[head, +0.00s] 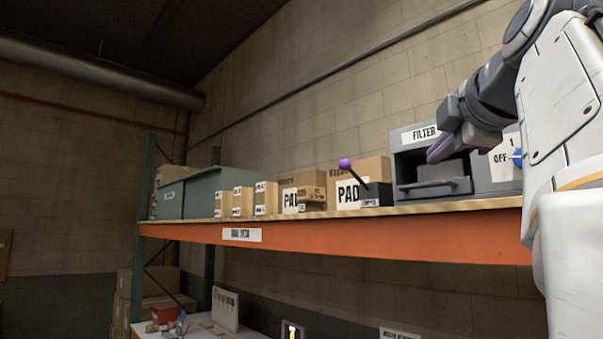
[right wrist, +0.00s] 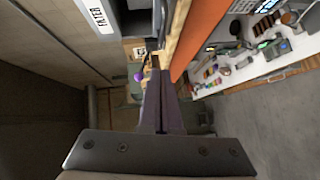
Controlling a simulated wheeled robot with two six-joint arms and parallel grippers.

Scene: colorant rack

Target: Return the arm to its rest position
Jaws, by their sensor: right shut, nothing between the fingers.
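My right arm comes in from the right in the head view. Its gripper (head: 440,148) is shut and empty, in front of the grey FILTER box (head: 405,165) on the shelf. In the right wrist view the two dark fingers (right wrist: 160,100) lie together with nothing between them. The FILTER label (right wrist: 98,17) shows at the upper left there. My left gripper is not in view.
The shelf with an orange beam (head: 330,234) carries PAD boxes (head: 347,193), a lever with a purple knob (head: 345,164) and a grey-green bin (head: 200,190). A white bench (right wrist: 250,62) with small items stands below. The space before the shelf is free.

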